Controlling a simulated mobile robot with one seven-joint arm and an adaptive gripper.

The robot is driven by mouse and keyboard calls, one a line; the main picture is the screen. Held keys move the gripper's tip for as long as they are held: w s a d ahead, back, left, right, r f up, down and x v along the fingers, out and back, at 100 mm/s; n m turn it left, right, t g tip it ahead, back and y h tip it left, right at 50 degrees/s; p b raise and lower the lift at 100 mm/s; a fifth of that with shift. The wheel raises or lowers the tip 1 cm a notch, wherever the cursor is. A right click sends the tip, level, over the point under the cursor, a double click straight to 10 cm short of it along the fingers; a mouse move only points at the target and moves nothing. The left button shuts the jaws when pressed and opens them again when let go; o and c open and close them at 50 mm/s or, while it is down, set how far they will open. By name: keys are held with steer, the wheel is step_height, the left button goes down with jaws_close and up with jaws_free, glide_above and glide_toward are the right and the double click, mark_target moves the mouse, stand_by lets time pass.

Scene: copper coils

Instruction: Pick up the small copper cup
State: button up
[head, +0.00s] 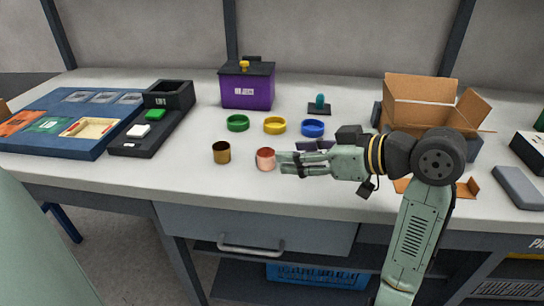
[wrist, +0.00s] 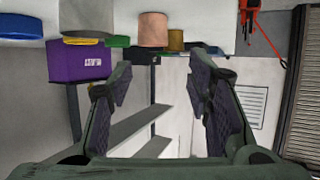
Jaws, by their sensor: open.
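The small copper cup (head: 266,159), pinkish with a reddish inside, stands upright on the white table near its front edge. It also shows in the wrist view (wrist: 153,31), at the top middle, beyond and above the gap between my fingertips. My gripper (head: 286,164) lies low and sideways just right of the cup in the head view, its fingers pointing left at it. In the wrist view the two fingers (wrist: 160,72) are spread wide with nothing between them. The head view does not show clearly whether the tips touch the cup.
A brass-coloured cup (head: 222,153) stands close to the left. Green (head: 237,123), yellow (head: 275,125) and blue (head: 312,128) rings lie behind. A purple box (head: 247,88) is farther back, an open cardboard box (head: 420,103) at right, a blue tray (head: 65,144) at left.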

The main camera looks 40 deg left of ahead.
mark_target(259, 154)
steer(key=x, duration=0.5)
steer(key=p+x, duration=0.1)
steer(key=x, duration=0.1)
steer(key=shift+w+a+f, duration=0.1)
steer(key=shift+w+f, duration=0.1)
steer(key=shift+f, duration=0.05)
steer(key=shift+c, duration=0.3)
steer(key=c, duration=0.8)
